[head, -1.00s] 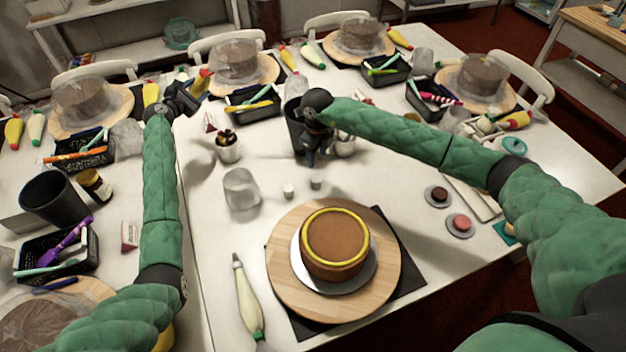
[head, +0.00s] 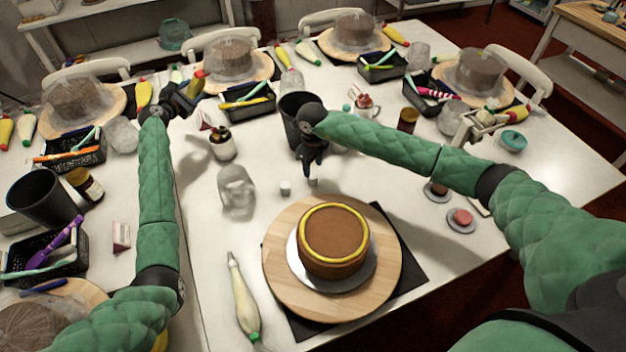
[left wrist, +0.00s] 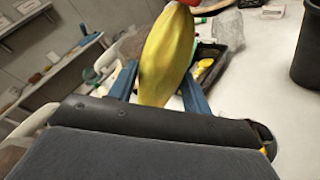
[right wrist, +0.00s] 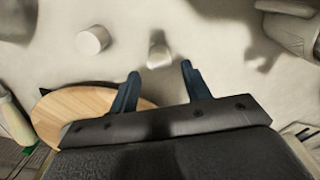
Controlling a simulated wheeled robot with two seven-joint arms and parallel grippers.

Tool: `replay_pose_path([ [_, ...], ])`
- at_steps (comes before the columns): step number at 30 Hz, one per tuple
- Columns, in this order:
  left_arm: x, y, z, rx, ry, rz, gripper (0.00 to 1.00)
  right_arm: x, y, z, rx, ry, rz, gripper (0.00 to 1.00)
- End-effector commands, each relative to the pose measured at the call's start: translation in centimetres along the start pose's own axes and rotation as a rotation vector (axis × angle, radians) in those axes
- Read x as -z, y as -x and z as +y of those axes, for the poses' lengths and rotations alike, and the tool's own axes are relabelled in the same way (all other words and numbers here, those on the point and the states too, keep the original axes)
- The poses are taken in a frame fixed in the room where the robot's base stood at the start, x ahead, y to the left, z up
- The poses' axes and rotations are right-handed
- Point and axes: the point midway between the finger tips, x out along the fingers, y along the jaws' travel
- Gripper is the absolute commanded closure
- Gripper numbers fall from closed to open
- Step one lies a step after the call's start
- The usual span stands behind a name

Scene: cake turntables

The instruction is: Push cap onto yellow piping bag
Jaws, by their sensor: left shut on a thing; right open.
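My left gripper (head: 187,97) is shut on the yellow piping bag (left wrist: 168,55), raised at the back left of the table. The bag stands between the blue fingers in the left wrist view, with a red part at its upper end cut off by the frame. Two small whitish caps are on the table beyond the cake. One cap (head: 285,187) stands to the left. The other cap (right wrist: 159,55) lies just ahead of my right gripper (right wrist: 159,76), between the lines of its open fingers. In the head view, my right gripper points down and partly hides this cap.
A brown cake with a yellow ring stands on a round wooden turntable (head: 280,270) near the caps. A clear cup (head: 236,188), a decorated pot (head: 222,143) and a dark bin (head: 292,108) stand around them. A pale piping bag (head: 244,298) lies left of the turntable.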

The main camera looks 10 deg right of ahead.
Motion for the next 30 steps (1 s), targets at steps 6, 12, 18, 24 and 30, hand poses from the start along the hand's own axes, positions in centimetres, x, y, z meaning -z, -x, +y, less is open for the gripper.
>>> replay_pose_path([
  [6,1.8,-0.3,-1.3,0.0,0.0,-0.001,0.59,0.0,-3.2,0.0,0.0,-0.001,0.001,0.52],
  [12,3.0,-0.6,-2.2,-0.001,0.0,-0.001,0.59,0.0,-5.2,0.0,0.0,0.0,0.001,0.52],
  [18,3.4,-0.6,-2.4,-0.001,0.0,-0.001,0.59,0.0,-5.8,0.0,0.0,0.0,0.0,0.52],
  [24,3.3,-0.6,-2.4,-0.001,0.0,-0.001,0.59,0.0,-5.8,0.0,0.0,-0.001,0.001,0.52],
  [30,3.3,-0.6,-2.4,-0.001,0.0,-0.001,0.59,0.0,-5.8,0.0,0.0,-0.001,0.001,0.86],
])
